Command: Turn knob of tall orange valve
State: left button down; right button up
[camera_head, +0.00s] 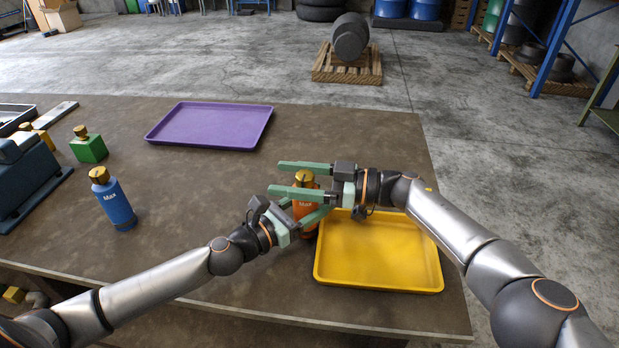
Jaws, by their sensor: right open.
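The tall orange valve (305,210) stands upright near the table's front edge, just left of the yellow tray, with a brass knob (304,177) on top. My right gripper (276,178) comes in from the right. Its two green fingers are apart, one on the far side of the knob and one on the near side. My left gripper (306,208) is lower, with its fingers on both sides of the valve's orange body, and looks shut on it. The fingers hide parts of the body and the knob's lower edge.
A yellow tray (378,284) lies empty beneath my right wrist. An empty purple tray (210,105) lies at the back. A blue valve (115,205), a green valve (90,150) and a dark blue machine (30,180) stand at left. The table's middle left is clear.

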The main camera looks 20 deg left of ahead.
jog(key=v, duration=1.2)
jog(key=shift+f, duration=0.1)
